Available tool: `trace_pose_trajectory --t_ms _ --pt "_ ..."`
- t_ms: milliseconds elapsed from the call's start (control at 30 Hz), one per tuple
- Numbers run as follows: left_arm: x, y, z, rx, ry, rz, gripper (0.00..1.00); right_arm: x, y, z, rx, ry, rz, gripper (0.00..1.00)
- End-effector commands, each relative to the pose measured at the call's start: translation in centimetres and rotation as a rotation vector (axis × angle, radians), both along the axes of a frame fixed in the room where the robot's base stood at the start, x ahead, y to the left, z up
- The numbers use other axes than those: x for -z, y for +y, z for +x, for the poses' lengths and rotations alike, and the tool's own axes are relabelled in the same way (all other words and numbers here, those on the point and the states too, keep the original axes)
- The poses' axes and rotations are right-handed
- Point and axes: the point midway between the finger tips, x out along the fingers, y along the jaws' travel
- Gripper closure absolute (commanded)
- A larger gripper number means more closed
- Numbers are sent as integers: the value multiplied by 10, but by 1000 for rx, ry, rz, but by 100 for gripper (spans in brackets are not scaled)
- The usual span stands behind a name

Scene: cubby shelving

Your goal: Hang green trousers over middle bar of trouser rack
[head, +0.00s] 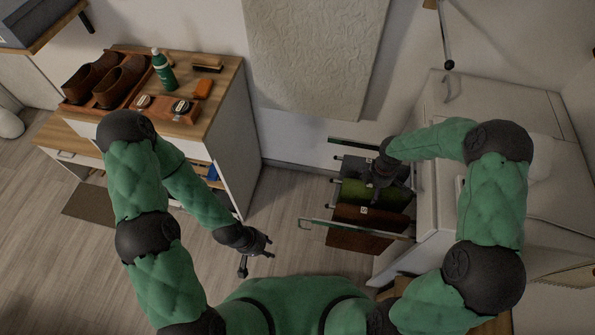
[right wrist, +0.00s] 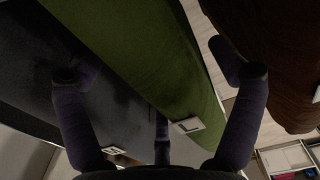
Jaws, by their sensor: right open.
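The trouser rack (head: 318,228) is pulled out at the right, with its bars side by side. Green trousers (head: 362,194) hang over its middle bar, between brown trousers (head: 355,233) nearer me and dark trousers (head: 349,166) farther off. My right gripper (head: 380,182) is over the green trousers and hides part of them. In the right wrist view its open fingers (right wrist: 160,80) stand apart, with the green trousers (right wrist: 155,50) running between them; I cannot tell whether they touch. My left gripper (head: 257,258) is open and empty, left of the rack.
A wooden-topped cabinet (head: 230,75) at the left bears brown shoes (head: 105,80), a green bottle (head: 163,72) and brushes. A white cabinet (head: 435,195) stands beside the rack at the right. The floor (head: 285,205) between cabinet and rack is clear.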

Motion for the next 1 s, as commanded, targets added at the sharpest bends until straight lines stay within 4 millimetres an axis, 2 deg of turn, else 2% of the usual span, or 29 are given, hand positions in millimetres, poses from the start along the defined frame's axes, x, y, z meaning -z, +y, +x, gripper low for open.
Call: trace_pose_trajectory --t_ms 200,1000 --pt "12 0 -1 0 1 0 60 5 38 8 -7 3 1 7" --pt "35 0 0 0 1 0 60 5 171 39 -7 3 1 7"
